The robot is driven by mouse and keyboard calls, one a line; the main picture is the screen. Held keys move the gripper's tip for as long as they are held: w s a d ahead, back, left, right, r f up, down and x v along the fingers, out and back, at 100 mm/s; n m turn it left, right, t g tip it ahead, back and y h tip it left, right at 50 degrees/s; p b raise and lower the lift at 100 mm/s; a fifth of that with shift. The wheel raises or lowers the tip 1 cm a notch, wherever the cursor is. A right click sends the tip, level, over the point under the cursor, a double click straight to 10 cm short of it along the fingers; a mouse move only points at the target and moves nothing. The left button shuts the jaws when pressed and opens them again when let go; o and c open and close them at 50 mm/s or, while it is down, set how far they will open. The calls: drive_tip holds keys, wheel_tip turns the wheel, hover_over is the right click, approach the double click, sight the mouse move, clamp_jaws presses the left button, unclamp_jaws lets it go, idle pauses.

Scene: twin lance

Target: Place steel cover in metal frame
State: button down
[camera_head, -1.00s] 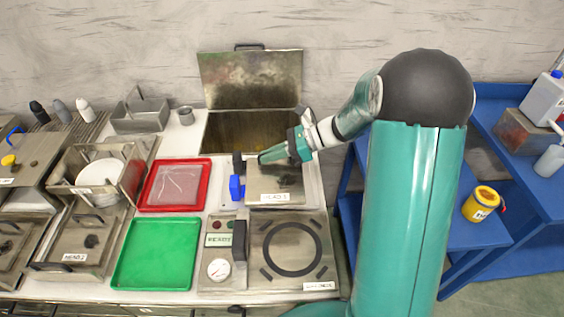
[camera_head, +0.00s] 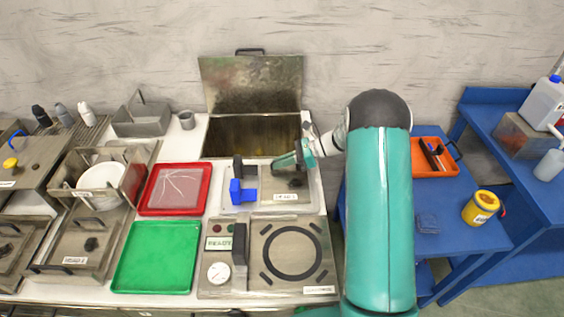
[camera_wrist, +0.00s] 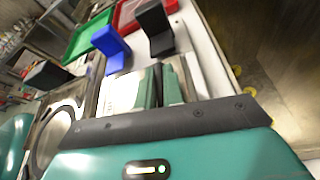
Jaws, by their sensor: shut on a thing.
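The steel cover (camera_head: 271,187) is a square grey plate with a front label. In the head view it lies over the pale base right of the blue block (camera_head: 241,191) and black block (camera_head: 238,166). My gripper (camera_head: 276,163) is at its back edge. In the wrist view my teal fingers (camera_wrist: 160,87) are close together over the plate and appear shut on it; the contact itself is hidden. I cannot tell for certain which part is the metal frame; the pale base (camera_head: 229,205) shows around the cover's left side.
An open steel tank (camera_head: 250,140) with a raised lid (camera_head: 250,85) is behind. The red tray (camera_head: 150,205) and green tray (camera_head: 157,255) are left. A ring panel (camera_head: 292,249) is in front. My arm blocks part of the right side, before the blue table (camera_head: 455,210).

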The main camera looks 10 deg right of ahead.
drive_tip(key=c, duration=1.5)
unclamp_jaws()
drive_tip(key=shift+f, duration=0.1)
